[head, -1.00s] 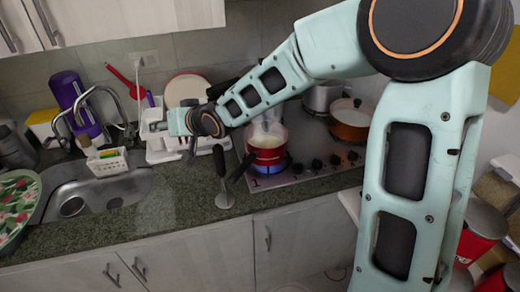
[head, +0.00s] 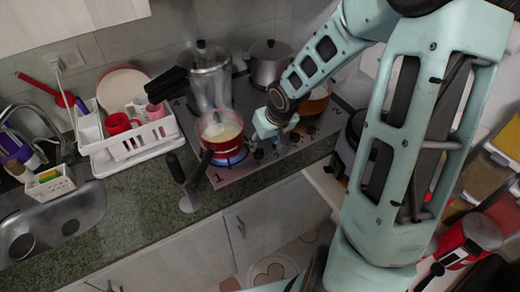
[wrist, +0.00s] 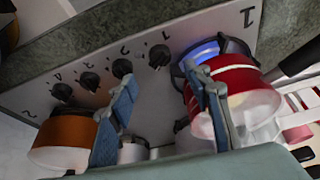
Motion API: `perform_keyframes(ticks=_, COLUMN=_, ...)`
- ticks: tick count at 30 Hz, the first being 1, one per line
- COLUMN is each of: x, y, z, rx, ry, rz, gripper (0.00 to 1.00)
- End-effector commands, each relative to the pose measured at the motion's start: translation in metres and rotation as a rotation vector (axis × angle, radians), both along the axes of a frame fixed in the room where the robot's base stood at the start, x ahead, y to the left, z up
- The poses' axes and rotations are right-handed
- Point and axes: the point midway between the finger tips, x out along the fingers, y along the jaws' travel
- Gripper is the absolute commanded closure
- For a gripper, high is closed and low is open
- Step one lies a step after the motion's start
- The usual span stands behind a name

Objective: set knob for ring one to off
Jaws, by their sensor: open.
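The knob for ring one (wrist: 159,57) is a dark knob under a small "1" on the stove's front strip in the wrist view. It is the one closest to the lit ring. A blue flame (wrist: 205,50) burns under the red pot (head: 219,130), which holds pale contents. The pot also shows in the wrist view (wrist: 235,80). My gripper (head: 268,124) hangs over the stove, right of the red pot. In the wrist view its two blue-grey fingers (wrist: 165,105) are spread wide with nothing between them. The knob lies beyond the fingertips, not touched.
Other knobs (wrist: 90,80) stand in a row beside it. An orange pot (wrist: 62,143) is close to one finger. A tall silver pot (head: 210,78) stands behind the red pot. The red pot's dark handle (head: 198,170) sticks out over the counter. A white dish rack (head: 125,150) stands left.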

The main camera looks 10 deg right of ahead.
Motion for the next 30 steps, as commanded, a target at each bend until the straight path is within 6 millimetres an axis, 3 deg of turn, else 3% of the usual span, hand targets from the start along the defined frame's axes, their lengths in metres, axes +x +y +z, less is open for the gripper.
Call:
perform_keyframes(ticks=6, x=0.013, y=0.005, z=-0.038, rx=-0.001, ry=0.002, rz=0.005, gripper=0.55)
perform_keyframes(ticks=15, x=0.029, y=0.008, z=-0.073, rx=0.002, ry=-0.001, rz=0.002, gripper=0.55)
perform_keyframes(ticks=28, x=0.033, y=0.008, z=-0.079, rx=0.0, ry=-0.001, rz=0.0, gripper=0.55)
perform_keyframes(ticks=30, x=0.033, y=0.008, z=-0.079, rx=0.0, ry=-0.002, rz=0.0, gripper=0.61)
